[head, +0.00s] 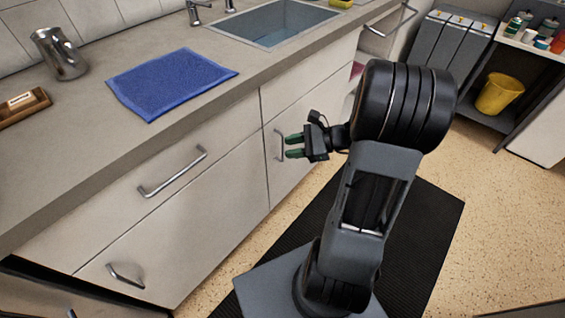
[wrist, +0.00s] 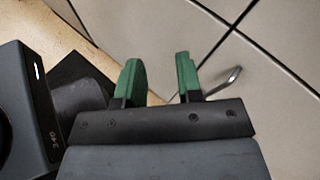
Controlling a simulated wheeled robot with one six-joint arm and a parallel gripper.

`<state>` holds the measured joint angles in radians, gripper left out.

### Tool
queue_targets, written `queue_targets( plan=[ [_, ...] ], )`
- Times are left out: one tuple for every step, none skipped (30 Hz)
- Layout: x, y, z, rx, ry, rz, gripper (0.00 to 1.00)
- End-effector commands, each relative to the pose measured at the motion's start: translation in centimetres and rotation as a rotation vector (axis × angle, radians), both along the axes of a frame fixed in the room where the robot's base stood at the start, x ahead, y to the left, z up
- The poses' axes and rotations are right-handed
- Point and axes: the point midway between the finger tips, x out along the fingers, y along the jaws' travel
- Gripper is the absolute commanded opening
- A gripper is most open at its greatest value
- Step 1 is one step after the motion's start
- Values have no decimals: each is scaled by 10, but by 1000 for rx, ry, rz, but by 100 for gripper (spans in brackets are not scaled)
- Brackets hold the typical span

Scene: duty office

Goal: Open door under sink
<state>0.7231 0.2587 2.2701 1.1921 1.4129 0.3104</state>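The sink (head: 272,24) is set in the counter. The pale cabinet door (head: 313,135) below it is closed, with a metal bar handle (head: 279,146) near its left edge. My gripper (head: 291,146) is in front of the door, close to this handle. Its two green fingers are apart and empty. In the wrist view, my gripper (wrist: 158,62) has nothing between its fingers. A metal handle (wrist: 226,82) shows there just right of the right finger, outside the gap. I cannot tell whether they touch.
A drawer with a bar handle (head: 173,172) and a lower front with another handle (head: 125,277) are to the left. A blue towel (head: 171,82) and a metal jug (head: 60,53) are on the counter. A dark mat (head: 425,225) covers the floor. A yellow bucket (head: 498,94) stands at right.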

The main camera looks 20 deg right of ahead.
Motion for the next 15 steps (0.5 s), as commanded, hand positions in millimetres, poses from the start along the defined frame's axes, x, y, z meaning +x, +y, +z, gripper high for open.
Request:
queue_targets(
  plan=[
    [5, -17, -39, 82, 14, -85, 33],
    [8, -26, -49, 126, 16, -131, 33],
    [11, -38, -61, 179, 16, -188, 33],
    [13, -47, -69, 216, 16, -227, 33],
    [15, -55, -76, 250, 15, -263, 33],
    [16, -65, -86, 290, 13, -308, 33],
    [17, -71, -92, 319, 11, -337, 33],
    [17, -78, -97, 342, 9, -364, 33],
    [18, -85, -104, 371, 6, -394, 33],
    [18, -90, -107, 388, 3, -414, 33],
    [18, -94, -110, 403, 1, -432, 33],
    [18, -99, -114, 421, -2, -451, 33],
    [19, -101, -116, 430, -3, -461, 33],
    [19, -103, -118, 439, -5, -470, 33],
    [21, -104, -119, 447, -6, -479, 33]
  ],
)
